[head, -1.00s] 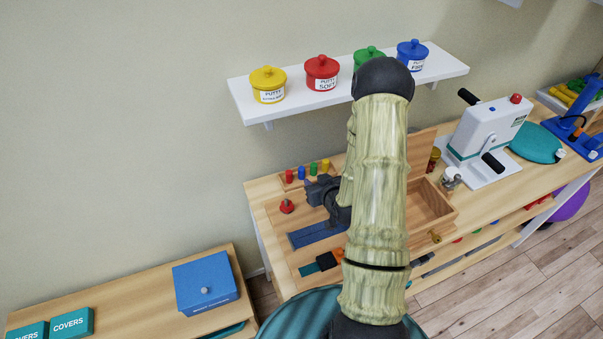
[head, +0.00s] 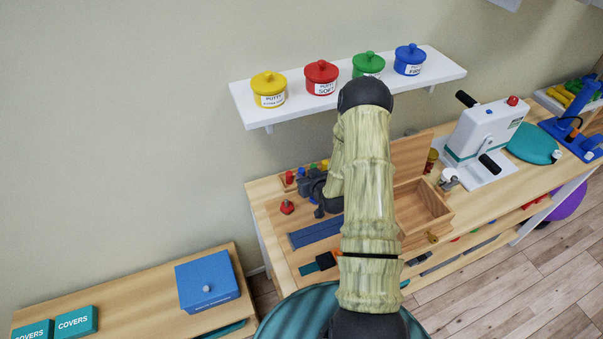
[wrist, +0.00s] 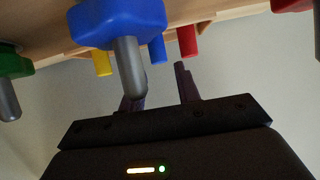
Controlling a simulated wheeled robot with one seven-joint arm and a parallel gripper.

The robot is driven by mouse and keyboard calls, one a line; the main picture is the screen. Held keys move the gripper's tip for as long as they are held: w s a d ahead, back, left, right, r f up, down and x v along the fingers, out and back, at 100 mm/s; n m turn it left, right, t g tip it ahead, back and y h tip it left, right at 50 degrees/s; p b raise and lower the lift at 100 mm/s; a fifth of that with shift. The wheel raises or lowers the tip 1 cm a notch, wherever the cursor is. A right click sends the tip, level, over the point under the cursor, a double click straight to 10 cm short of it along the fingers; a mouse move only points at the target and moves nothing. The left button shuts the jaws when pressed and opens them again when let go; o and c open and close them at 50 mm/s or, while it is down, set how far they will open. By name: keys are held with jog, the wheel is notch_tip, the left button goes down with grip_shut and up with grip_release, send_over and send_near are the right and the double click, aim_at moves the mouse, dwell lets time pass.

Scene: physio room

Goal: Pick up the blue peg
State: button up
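The blue peg (head: 302,172) stands upright in the rack at the back left of the worktop, between a red peg (head: 289,178) and a green peg (head: 314,168). In the upside-down wrist view the blue peg (wrist: 157,49) shows beyond the fingertips, roughly in line with the gap between them. My gripper (wrist: 160,72) is open, its fingers apart with nothing between them. In the head view my gripper (head: 303,187) is just in front of the rack, and my arm covers part of the worktop. I see no contact with the peg.
A larger blue knob with a metal pin (wrist: 118,22) is close in the wrist view, with a green one (wrist: 12,65) beside it. A red knob (head: 287,207) stands left of the gripper. A yellow peg (head: 325,164) ends the rack. A putty shelf (head: 445,75) hangs above.

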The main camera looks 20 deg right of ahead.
aim_at(303, 172)
jog(key=shift+p+x, duration=0.5)
jog(key=shift+x, duration=1.4)
jog(key=shift+d, duration=0.1)
grip_shut()
